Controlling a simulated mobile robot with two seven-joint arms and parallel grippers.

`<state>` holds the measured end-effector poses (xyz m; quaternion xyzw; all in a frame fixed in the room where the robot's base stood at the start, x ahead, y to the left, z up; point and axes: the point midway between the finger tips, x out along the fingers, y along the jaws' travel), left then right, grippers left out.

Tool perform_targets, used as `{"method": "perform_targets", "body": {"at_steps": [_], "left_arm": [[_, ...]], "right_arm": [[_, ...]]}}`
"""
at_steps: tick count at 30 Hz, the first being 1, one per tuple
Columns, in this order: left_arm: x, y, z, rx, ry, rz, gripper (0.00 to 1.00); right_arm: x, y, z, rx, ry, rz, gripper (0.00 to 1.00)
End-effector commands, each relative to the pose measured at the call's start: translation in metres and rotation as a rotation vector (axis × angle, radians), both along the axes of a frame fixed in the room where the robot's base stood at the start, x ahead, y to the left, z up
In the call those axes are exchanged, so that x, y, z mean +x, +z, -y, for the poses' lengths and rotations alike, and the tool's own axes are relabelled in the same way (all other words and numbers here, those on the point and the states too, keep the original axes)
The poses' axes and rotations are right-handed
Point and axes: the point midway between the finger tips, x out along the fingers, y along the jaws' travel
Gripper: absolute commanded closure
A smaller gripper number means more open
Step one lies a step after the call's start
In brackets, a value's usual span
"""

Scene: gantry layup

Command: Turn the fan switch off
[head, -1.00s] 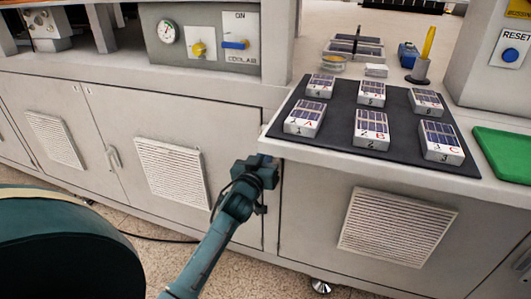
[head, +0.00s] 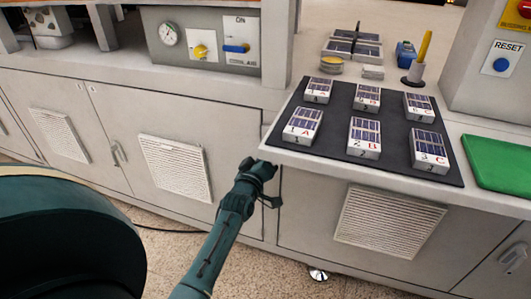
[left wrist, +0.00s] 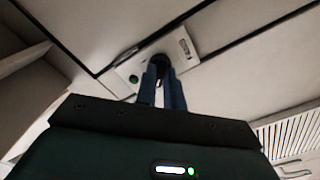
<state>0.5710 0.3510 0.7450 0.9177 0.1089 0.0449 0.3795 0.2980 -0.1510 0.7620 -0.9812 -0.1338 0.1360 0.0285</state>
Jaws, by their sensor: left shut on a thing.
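My left gripper (head: 262,168) is at the front of the grey cabinet, just below the tabletop edge, and its arm comes up from the bottom of the head view. In the left wrist view its two blue fingers (left wrist: 163,80) are shut on a dark round knob, which I take as the fan switch (left wrist: 161,60). The knob sits on a pale plate (left wrist: 187,47) with a green round spot (left wrist: 133,78) beside it. The fingers partly hide the knob, so its setting cannot be read. The head view does not show the switch. My right gripper is not in view.
Above the gripper, a dark mat (head: 290,139) holds several labelled blocks. Vents (head: 390,228) line the cabinet front.

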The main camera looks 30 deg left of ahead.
Motion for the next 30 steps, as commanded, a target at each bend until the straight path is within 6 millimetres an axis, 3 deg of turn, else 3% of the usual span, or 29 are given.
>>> {"method": "perform_targets", "body": {"at_steps": [15,16,23,30], "left_arm": [[-0.0002,-0.0003,-0.0004,-0.019,0.001,0.005,1.00],[-0.0002,-0.0003,-0.0004,-0.019,0.001,0.005,0.88],[0.0000,-0.0002,-0.0002,-0.017,0.000,0.004,0.69],[-0.0005,0.0001,0.0001,-0.016,0.000,0.004,0.68]], "right_arm": [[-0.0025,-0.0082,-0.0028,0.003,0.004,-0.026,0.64],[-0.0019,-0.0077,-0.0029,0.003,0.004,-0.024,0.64],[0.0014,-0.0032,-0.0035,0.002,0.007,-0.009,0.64],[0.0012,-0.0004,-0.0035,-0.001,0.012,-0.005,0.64]]}}
